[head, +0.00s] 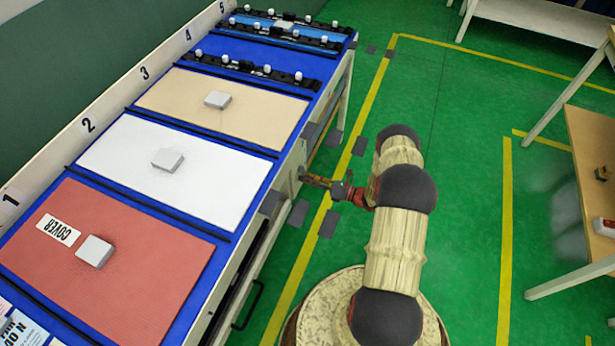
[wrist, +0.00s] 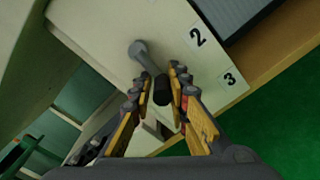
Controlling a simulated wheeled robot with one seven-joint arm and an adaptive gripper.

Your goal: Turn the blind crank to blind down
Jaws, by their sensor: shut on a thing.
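The blind crank (wrist: 147,59) shows in the wrist view as a grey arm on a pale panel, its round hub up and left. Its black handle (wrist: 162,92) points toward me, between the two yellow-and-grey fingers of my gripper (wrist: 160,84). The gripper is shut on this handle. In the head view my gripper (head: 316,181) is at the right side of the long bench, below its top. The crank is too small and covered to make out there. I cannot identify the blind in either view.
The pale panel (wrist: 105,30) carries labels 2 and 3. The blue bench (head: 190,236) holds red, white and tan panels with grey blocks, plus rows of white-knobbed clips at its far end. A wooden table (head: 590,165) stands right.

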